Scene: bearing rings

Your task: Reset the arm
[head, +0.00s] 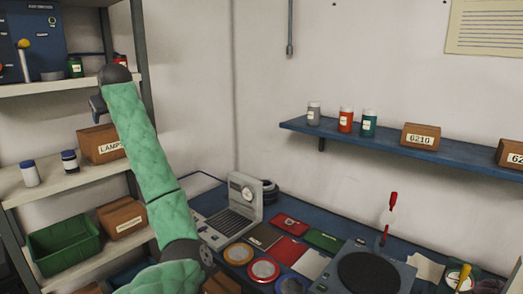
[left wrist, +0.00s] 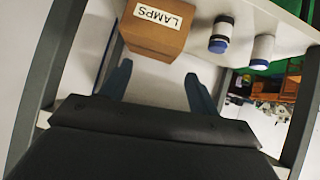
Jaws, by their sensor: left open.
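My left arm, in a green padded sleeve (head: 150,155), reaches up from the bottom of the head view to the shelving on the left. My left gripper (head: 97,108) is at its upper end, in front of the gap between the top and middle shelves. In the left wrist view the two fingers of my left gripper (left wrist: 158,88) are spread apart with nothing between them. A brown box labelled LAMPS (left wrist: 158,25) lies beyond the fingers on a shelf. It also shows in the head view (head: 98,145), partly behind my arm. My right gripper is not in view.
The shelving's middle shelf (head: 75,184) holds two jars (head: 70,161) beside the box. A green crate (head: 65,246) stands lower. A blue bench (head: 340,240) carries a gauge device, rings and trays. A blue wall shelf (head: 375,148) holds jars and boxes.

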